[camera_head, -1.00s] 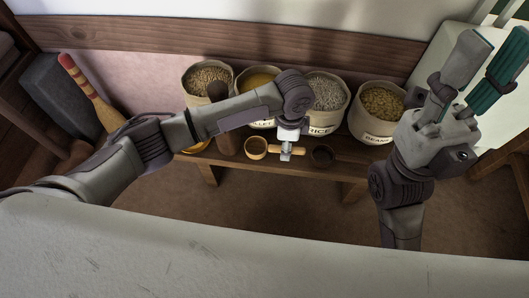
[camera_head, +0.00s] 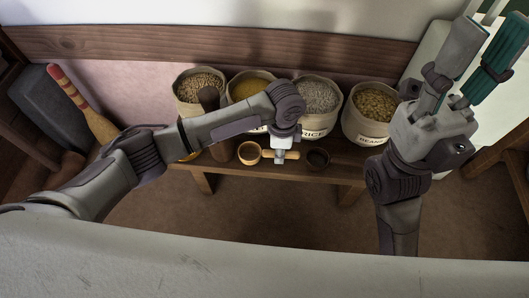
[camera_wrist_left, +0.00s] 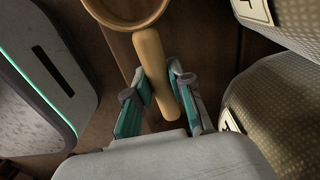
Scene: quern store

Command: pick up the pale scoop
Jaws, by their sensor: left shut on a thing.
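The pale scoop (camera_head: 249,153) has a round wooden bowl and a straight handle, and it is at the front of the low bench (camera_head: 225,168). My left gripper (camera_head: 281,155) is over it, shut on the handle. In the left wrist view, the scoop's handle (camera_wrist_left: 150,52) runs between the teal fingers of my left gripper (camera_wrist_left: 158,72), and part of the bowl shows at the top edge. I cannot tell any gap between scoop and bench. My right gripper (camera_head: 481,50) is raised at the right, its fingers spread, empty.
The floor in front is clear.

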